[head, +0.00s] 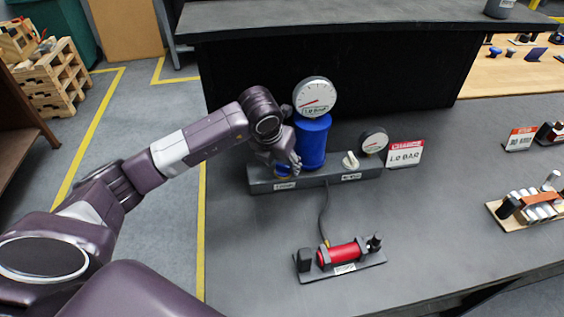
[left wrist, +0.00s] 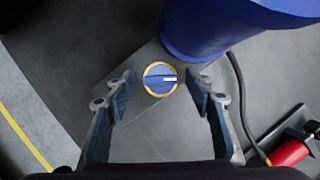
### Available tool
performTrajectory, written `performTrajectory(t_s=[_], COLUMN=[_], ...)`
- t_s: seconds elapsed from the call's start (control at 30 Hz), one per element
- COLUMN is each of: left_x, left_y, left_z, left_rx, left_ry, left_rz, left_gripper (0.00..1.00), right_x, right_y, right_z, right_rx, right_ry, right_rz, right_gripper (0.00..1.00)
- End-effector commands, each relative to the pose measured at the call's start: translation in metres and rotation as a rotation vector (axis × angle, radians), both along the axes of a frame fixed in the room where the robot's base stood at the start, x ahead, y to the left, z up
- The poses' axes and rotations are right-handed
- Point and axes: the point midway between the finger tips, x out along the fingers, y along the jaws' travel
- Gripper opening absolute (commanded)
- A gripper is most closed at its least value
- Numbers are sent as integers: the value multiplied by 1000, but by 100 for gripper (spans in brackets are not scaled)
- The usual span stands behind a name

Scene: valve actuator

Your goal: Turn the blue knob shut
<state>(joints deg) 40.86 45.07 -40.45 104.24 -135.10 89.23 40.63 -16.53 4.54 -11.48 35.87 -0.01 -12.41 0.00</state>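The blue knob (left wrist: 158,84) is round with a yellow ring and a pale mark that lies about sideways in the left wrist view. It sits on the left end of the grey base (head: 326,178); in the head view my left gripper (head: 288,164) partly covers it. In the left wrist view the fingers of the left gripper (left wrist: 162,92) are open, one on each side of the knob, with gaps showing between. Contact with the knob is not visible. My right gripper is in neither view.
A blue cylinder (head: 311,145) with a large gauge (head: 315,97) stands close right of the knob. A white knob (head: 350,160), small gauge (head: 374,141) and sign (head: 404,153) stand further right. A red pump (head: 339,255) lies in front, joined by a dark hose.

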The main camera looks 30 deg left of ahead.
Motion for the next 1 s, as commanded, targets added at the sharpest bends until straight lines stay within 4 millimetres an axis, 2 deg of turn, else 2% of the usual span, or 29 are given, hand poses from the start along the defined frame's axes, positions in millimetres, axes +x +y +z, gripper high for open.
performTrajectory(t_s=[0.07,0.2,0.37,0.67,1.0], left_x=[0,0,0,0,2], left_y=[0,0,0,1,3], left_z=[0,0,1,-1,-4], left_rx=[0,-1,-1,-1,0], left_ry=[0,0,0,-1,-5], left_rz=[0,0,0,-35,-250], left_gripper=[40,25,7,7,7], right_x=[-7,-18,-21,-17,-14], right_y=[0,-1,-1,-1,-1], right_z=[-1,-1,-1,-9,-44], right_rx=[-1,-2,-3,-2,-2], right_ry=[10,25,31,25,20], right_rz=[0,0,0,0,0], right_gripper=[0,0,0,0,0])
